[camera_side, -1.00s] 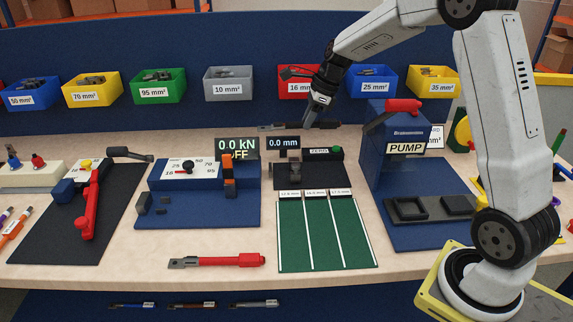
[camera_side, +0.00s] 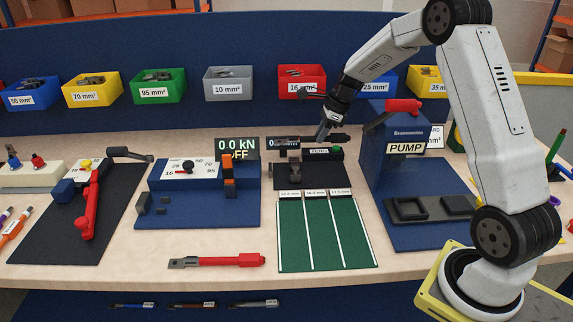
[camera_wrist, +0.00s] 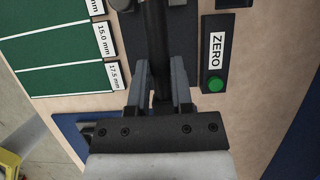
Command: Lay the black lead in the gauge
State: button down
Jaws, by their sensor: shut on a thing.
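My gripper (camera_side: 323,133) is shut on the black lead (camera_side: 342,138), which lies roughly level across the picture in the side view. In the wrist view the lead (camera_wrist: 156,30) runs up between the two grey fingers (camera_wrist: 158,75). The gauge (camera_side: 306,178) is a dark block with a small display, a ZERO label (camera_wrist: 216,48) and a green button (camera_wrist: 215,84). The lead is above the back of the gauge and covers part of its display. Whether the lead touches the gauge cannot be told.
A green mat (camera_side: 325,238) with white lanes lies in front of the gauge. The blue pump (camera_side: 392,150) stands close on the right, the blue press (camera_side: 205,195) on the left. A red lead (camera_side: 215,261) lies at the front. Coloured bins line the back.

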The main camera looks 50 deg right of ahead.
aim_at(333, 136)
jog(key=shift+f, duration=0.15)
jog(key=shift+f, duration=5.1)
jog(key=shift+w+a+f, duration=0.1)
jog(key=shift+w+a, duration=0.2)
jog(key=shift+c, duration=2.2)
grip_release()
jog(key=shift+v, duration=3.9)
